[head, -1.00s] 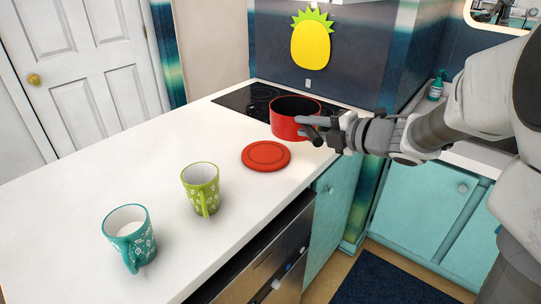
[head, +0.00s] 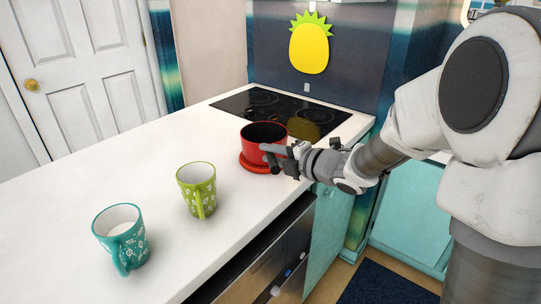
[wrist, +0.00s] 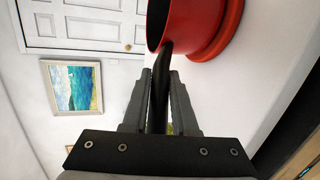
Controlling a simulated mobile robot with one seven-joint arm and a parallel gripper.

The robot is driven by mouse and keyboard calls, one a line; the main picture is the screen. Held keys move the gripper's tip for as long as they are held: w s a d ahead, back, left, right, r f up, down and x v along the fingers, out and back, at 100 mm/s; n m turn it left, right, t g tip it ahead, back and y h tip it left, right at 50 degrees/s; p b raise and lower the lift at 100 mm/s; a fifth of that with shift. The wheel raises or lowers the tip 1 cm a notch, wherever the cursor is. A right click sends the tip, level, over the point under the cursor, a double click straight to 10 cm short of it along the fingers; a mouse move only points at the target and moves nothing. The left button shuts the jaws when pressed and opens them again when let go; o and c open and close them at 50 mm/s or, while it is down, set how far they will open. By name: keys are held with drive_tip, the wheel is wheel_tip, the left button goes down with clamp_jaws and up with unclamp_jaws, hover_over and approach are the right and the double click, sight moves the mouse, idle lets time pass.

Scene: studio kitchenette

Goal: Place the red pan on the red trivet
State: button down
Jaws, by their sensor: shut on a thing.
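The red pan (head: 262,139) is upright, directly over the red trivet (head: 248,165) on the white counter. The trivet's rim shows below the pan, mostly at its front left. The pan's base looks very close to the trivet or touching it; I cannot tell which. My gripper (head: 277,158) is shut on the pan's dark handle, at the pan's right front side. In the wrist view the handle (wrist: 161,90) runs between both fingers, with the pan's wall (wrist: 182,22) and the trivet (wrist: 222,42) beyond.
A black cooktop (head: 270,108) lies behind the pan. A green mug (head: 198,192) and a teal mug (head: 122,240) stand on the counter (head: 75,195) to the left. Clear counter lies left of the trivet.

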drive_tip(key=c, duration=1.2)
unclamp_jaws()
drive_tip(key=shift+f, duration=0.15)
drive_tip(key=o, duration=0.5)
drive_tip(key=shift+r, duration=0.2)
